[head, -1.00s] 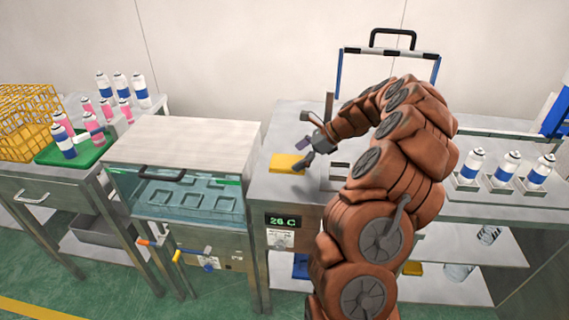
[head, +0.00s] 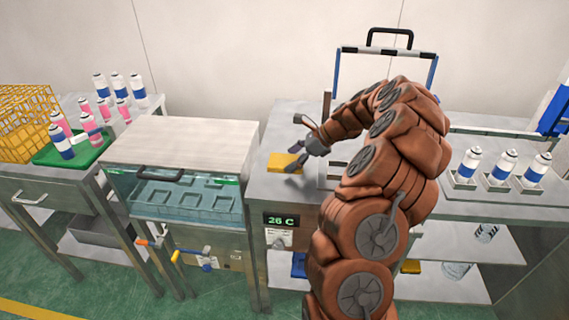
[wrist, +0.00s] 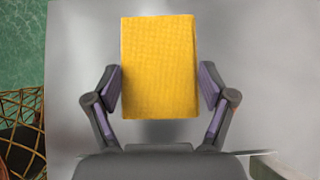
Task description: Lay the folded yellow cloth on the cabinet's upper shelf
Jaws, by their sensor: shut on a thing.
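The folded yellow cloth (head: 281,161) lies flat on the steel bench top, above the green 26 C display. In the wrist view the cloth (wrist: 158,60) is a neat upright rectangle between my two fingers. My gripper (head: 297,157) reaches down at the cloth's right side in the head view. In the wrist view my gripper (wrist: 160,87) is shut on the cloth, with a purple-padded finger against each side edge. I cannot see a clear gap under the cloth. An open shelf (head: 465,240) shows under the right part of the bench; my arm hides part of it.
A black-handled frame with blue posts (head: 432,75) stands behind my arm. Several cans in holders (head: 500,165) stand on the bench at right. A glass-fronted bath (head: 180,195) is at left. A yellow item (head: 411,266) and a blue one (head: 299,265) sit low under the bench.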

